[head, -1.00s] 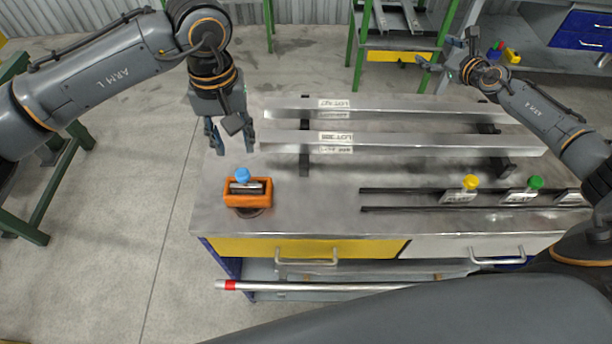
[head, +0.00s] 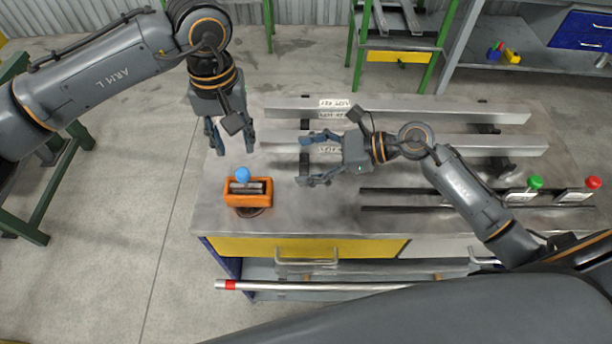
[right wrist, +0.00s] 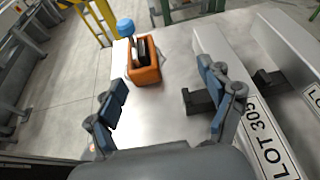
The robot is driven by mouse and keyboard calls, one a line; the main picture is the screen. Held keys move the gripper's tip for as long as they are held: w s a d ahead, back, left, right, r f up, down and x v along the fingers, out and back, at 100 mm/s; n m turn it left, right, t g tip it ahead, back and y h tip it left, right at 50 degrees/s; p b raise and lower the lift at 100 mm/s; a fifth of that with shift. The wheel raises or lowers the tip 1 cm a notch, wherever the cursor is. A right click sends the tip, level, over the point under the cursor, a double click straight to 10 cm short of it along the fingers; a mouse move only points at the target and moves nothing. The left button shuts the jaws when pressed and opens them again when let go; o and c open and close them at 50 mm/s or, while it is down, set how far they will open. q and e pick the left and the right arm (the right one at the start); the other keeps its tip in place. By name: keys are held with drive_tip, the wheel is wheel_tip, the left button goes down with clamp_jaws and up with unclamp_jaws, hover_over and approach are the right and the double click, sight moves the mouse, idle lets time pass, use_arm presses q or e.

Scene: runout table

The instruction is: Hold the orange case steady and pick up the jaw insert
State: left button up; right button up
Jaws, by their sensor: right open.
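The orange case (head: 246,200) stands near the left end of the metal table, and a blue knob (head: 242,174) shows at its far side. The jaw insert (head: 246,186) appears as a dark and silver piece inside the case; its lower part is hidden. In the right wrist view the orange case (right wrist: 144,73) lies ahead, beyond the fingers. My left gripper (head: 232,150) is open and empty, above and behind the case. My right gripper (head: 302,161) is open and empty, to the right of the case, its fingers pointing left; it also shows in the right wrist view (right wrist: 167,95).
Two long metal bars (head: 500,145) with lot labels lie on supports at the table's back. Dark rails (head: 400,208) with green-knobbed (head: 535,182) and red-knobbed (head: 593,182) pieces lie at front right. The tabletop (head: 310,215) right of the case is clear.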

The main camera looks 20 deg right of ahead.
sight(249, 191)
drive_tip(key=s+f, duration=0.1)
drive_tip(key=s+a+f, duration=0.1)
drive_tip(key=shift+s+a+g, duration=0.1)
drive_tip(key=shift+s+g, duration=0.3)
drive_tip(key=shift+s+a+f, duration=0.1)
drive_tip(key=shift+a+f, duration=0.1)
drive_tip(key=shift+f, duration=0.05)
drive_tip(key=x, duration=1.3)
drive_tip(key=shift+a+f, duration=0.15)
drive_tip(key=shift+a, duration=0.05)
